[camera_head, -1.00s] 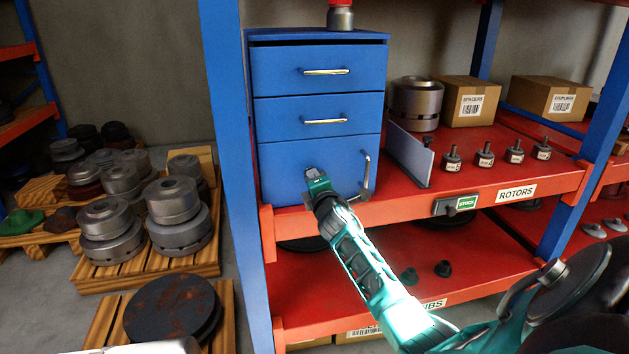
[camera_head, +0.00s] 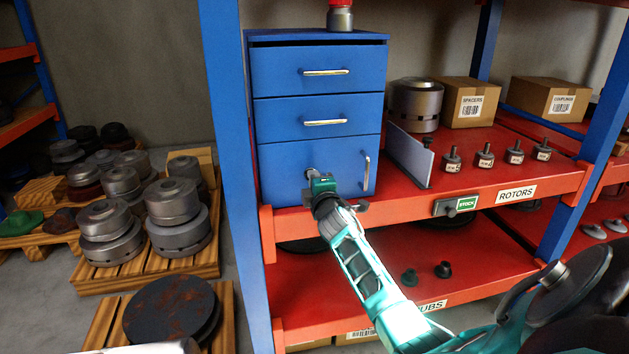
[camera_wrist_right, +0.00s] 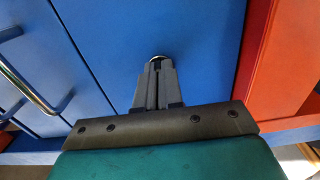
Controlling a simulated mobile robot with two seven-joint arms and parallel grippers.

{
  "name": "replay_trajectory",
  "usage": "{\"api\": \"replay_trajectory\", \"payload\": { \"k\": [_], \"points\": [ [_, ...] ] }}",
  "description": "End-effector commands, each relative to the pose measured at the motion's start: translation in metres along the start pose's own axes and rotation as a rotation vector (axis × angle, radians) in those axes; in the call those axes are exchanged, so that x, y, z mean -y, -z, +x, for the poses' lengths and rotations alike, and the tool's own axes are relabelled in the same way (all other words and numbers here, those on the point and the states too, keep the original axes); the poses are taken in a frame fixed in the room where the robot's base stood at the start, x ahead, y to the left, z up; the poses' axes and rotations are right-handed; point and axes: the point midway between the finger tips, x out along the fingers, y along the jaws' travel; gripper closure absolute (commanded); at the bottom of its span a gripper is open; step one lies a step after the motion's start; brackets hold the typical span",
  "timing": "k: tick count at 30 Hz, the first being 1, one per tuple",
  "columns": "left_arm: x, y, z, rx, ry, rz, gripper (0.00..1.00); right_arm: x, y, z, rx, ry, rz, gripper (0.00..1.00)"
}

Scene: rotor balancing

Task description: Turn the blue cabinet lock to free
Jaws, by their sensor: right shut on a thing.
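The blue cabinet (camera_head: 318,110) stands on the red shelf, with two drawers above a door (camera_head: 345,160); all look closed. The lock (camera_head: 310,172) is a small silvery part at the left of the door. It also shows in the right wrist view as a round metal rim (camera_wrist_right: 158,58) at the fingertips, mostly hidden by them. My right gripper (camera_wrist_right: 155,80) is shut on the lock, its two grey fingers close together and pointing at the door face. In the head view the gripper (camera_head: 314,178) partly covers the lock. I cannot tell the lock's setting. My left gripper is out of view.
The door's bar handle (camera_head: 367,173) stands out right of the gripper. A grey divider plate (camera_head: 410,155) and several small rotors are further right on the shelf. A red-capped bottle (camera_head: 341,16) stands on the cabinet. The shelf's blue post (camera_head: 236,180) is to the left.

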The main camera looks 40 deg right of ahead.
Motion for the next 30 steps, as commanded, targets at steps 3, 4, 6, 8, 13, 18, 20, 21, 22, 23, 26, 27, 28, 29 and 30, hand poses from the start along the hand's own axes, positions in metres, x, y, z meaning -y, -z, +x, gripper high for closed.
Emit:
{"api": "replay_trajectory", "payload": {
  "k": [3, 4, 6, 8, 13, 18, 20, 21, 22, 23, 26, 27, 28, 29, 30],
  "points": [
    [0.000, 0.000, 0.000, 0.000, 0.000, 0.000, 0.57, 0.001, 0.001, 0.000, -0.001, 0.002, 0.005, 1.00],
    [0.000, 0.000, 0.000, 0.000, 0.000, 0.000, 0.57, 0.001, 0.001, 0.000, -0.001, 0.002, 0.005, 0.91],
    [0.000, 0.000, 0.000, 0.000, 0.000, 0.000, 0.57, 0.001, 0.000, 0.000, -0.001, 0.002, 0.004, 0.84],
    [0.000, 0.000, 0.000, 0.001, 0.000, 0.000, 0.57, 0.001, 0.000, 0.000, -0.001, 0.001, 0.003, 0.78],
    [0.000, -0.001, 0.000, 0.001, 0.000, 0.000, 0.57, 0.001, 0.000, 0.000, 0.000, 0.001, 0.002, 0.68],
    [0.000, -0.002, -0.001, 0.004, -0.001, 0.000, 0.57, 0.000, 0.000, 0.000, 0.000, 0.001, 0.001, 0.68],
    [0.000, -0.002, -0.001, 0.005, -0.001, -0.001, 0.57, 0.000, 0.000, -0.002, 0.000, 0.000, 0.001, 0.68],
    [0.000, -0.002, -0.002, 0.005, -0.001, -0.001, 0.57, 0.000, 0.000, -0.004, -0.001, 0.000, 0.001, 0.68],
    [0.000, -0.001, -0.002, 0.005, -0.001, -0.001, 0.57, 0.000, 0.000, -0.006, -0.001, 0.000, 0.001, 0.68],
    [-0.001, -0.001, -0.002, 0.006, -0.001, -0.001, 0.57, 0.000, 0.000, -0.009, -0.001, 0.001, 0.000, 0.68],
    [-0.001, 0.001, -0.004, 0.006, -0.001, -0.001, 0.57, 0.000, 0.000, -0.021, -0.001, 0.001, 0.000, 0.68],
    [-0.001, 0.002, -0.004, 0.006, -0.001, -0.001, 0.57, 0.000, 0.000, -0.028, -0.001, 0.002, 0.000, 0.68],
    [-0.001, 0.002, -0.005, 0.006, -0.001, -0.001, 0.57, 0.001, 0.000, -0.034, -0.001, 0.003, 0.000, 0.68],
    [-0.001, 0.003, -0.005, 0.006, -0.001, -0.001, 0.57, 0.001, 0.001, -0.039, -0.002, 0.002, 0.001, 0.68],
    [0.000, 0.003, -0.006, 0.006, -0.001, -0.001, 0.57, 0.001, 0.000, -0.047, -0.002, 0.002, 0.001, 0.68]
  ]
}}
